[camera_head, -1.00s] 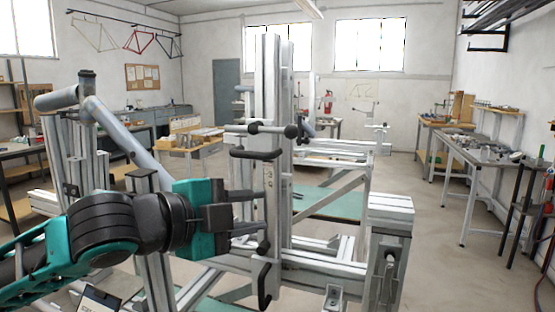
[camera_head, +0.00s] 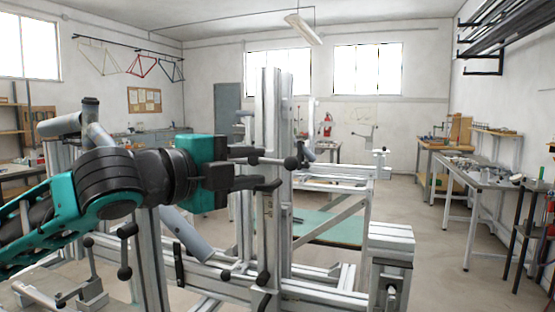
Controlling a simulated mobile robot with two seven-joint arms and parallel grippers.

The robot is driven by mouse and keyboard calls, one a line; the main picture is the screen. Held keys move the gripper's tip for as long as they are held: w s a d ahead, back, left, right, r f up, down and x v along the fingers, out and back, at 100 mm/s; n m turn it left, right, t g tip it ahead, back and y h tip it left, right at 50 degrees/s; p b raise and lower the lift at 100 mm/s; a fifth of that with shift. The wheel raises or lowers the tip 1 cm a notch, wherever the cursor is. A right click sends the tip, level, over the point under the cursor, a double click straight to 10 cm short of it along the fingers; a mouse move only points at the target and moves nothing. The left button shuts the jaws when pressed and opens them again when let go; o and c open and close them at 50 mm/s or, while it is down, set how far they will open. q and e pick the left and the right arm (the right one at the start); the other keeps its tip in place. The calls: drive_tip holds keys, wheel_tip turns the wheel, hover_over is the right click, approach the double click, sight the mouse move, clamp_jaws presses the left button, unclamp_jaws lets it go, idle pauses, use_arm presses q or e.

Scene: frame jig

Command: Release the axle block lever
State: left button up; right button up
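The frame jig has an upright aluminium post (camera_head: 269,105) in the middle of the head view. A silver rod lever with a black ball end (camera_head: 291,162) sticks out of the post. Which of these is the axle block lever I cannot tell. My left gripper (camera_head: 255,168) is open, its two black fingers apart one above the other, in front of the post. The fingers overlap the rod and black handle in the picture; contact is unclear. Nothing shows held. My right gripper is not in view.
A grey-blue frame tube (camera_head: 185,235) slants behind and below my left arm. More black-ended levers (camera_head: 124,272) sit low on the jig. The jig's side block (camera_head: 391,238) stands at right. Workbenches (camera_head: 480,172) line the right wall, with open floor between.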

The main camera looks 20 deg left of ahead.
sight(275, 163)
use_arm(q)
drive_tip(key=x, duration=0.6)
drive_tip(key=shift+w+d+p, duration=0.1)
drive_tip(key=shift+w+p, duration=0.15)
drive_tip(key=shift+p, duration=0.05)
drive_tip(key=shift+c, duration=0.4)
clamp_jaws()
